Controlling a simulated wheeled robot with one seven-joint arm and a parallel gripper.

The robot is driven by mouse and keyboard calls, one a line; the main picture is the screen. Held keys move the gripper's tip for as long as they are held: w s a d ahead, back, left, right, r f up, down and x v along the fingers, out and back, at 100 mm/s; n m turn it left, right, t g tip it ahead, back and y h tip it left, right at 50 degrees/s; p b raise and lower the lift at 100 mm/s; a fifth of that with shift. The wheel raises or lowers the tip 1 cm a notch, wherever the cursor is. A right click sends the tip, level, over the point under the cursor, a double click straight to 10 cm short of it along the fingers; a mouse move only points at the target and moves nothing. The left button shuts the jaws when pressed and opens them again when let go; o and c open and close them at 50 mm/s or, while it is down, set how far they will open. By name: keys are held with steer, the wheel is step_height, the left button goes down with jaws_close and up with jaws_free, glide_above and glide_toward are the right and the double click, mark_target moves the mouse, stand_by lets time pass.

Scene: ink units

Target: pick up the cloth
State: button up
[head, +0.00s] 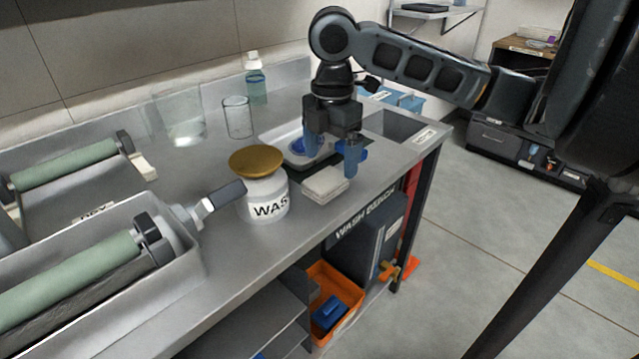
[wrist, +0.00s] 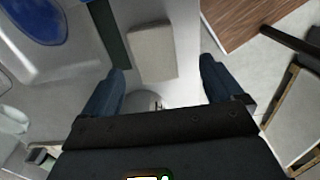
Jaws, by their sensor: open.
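The cloth (head: 325,186) is a folded, off-white pad lying flat near the front edge of the steel bench. In the wrist view the cloth (wrist: 152,52) shows as a pale rectangle lying between and beyond the fingertips. My gripper (head: 334,160) has blue fingers spread apart and hangs over the bench just above and behind the cloth. In the wrist view my gripper (wrist: 164,68) is open with nothing between its fingers. The exact height above the cloth is hard to tell.
A white jar (head: 266,195) with a brass lid stands left of the cloth. A white tray (head: 275,139) with a blue oval thing lies behind. A glass beaker (head: 238,118), a bottle (head: 256,80) and a roller machine (head: 170,270) stand further left.

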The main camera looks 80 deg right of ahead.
mark_target(326, 179)
steer(key=f, duration=0.5)
steer(key=shift+w+f, duration=0.4)
steer(key=c, duration=1.1)
steer(key=shift+r, duration=0.1)
steer(key=shift+d+r, duration=0.1)
steer(key=shift+r, duration=0.45)
step_height(326, 179, up, 3)
steer(key=shift+r, duration=0.1)
steer(key=shift+c, duration=0.2)
steer(key=s+d+r, duration=0.6)
steer(key=s+d, duration=0.1)
steer(key=d, duration=0.2)
steer(key=shift+d+r, duration=0.2)
steer(key=shift+r, duration=0.1)
